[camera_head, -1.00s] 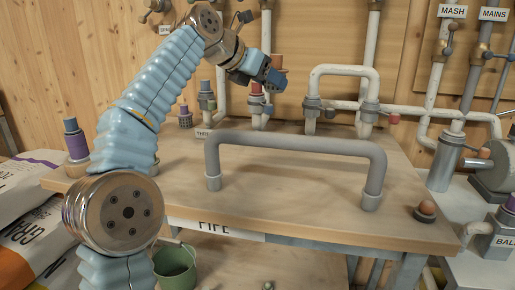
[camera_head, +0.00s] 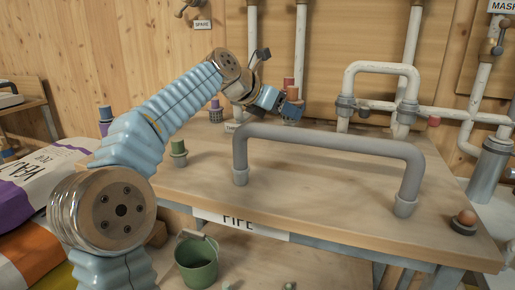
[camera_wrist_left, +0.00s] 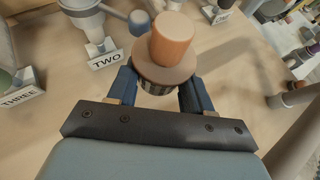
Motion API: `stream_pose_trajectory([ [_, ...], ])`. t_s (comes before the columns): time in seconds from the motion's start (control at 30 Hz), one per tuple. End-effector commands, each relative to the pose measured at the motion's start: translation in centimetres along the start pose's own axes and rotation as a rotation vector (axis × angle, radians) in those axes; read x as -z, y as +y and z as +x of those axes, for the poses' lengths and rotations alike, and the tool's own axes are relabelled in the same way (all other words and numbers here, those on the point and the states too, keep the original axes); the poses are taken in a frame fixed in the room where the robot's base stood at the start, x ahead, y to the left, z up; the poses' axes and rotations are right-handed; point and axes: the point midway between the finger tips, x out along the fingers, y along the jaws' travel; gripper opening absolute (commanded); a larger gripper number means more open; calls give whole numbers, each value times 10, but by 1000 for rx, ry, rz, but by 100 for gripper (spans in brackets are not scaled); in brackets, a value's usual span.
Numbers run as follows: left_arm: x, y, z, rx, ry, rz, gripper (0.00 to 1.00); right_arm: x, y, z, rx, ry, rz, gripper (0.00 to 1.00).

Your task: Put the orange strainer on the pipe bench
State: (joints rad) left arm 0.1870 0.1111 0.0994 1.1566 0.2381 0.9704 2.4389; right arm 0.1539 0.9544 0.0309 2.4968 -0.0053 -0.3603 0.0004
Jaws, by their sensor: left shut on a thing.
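My left gripper (camera_head: 283,108) is over the back of the wooden pipe bench (camera_head: 320,220), behind the grey arched pipe. It is shut on the orange strainer (camera_head: 293,95). In the left wrist view the orange strainer (camera_wrist_left: 172,40) has an orange cylinder top, a wider brownish collar and a dark mesh body. The blue fingers (camera_wrist_left: 156,92) stand on either side of the mesh body. The bench top (camera_wrist_left: 50,110) lies beneath it, near a "TWO" label. I cannot tell whether the strainer touches the bench. My right gripper is not in view.
The grey arched pipe (camera_head: 330,140) crosses the bench. A green strainer (camera_head: 178,150) and a purple one (camera_head: 216,110) stand at its left and back. White pipes (camera_head: 380,70) rise behind. A green bucket (camera_head: 197,260) is below. The bench's front middle is clear.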

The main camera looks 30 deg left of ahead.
Motion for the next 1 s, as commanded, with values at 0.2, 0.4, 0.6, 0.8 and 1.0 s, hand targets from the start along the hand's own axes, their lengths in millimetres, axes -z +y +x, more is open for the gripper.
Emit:
stream_pose_trajectory([
  [0.2, 50, 49, -4, -2, 3, -5, 10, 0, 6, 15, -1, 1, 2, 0],
  [0.4, 77, 68, -1, 0, 0, -1, 10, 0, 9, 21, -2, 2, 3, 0],
  [0.6, 90, 77, 0, 0, 1, -1, 10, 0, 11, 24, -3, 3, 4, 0],
  [0.8, 117, 79, 15, 0, 0, -1, 10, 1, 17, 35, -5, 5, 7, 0],
  [1.0, 117, 78, 16, 1, 1, 0, 10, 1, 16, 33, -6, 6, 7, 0],
])
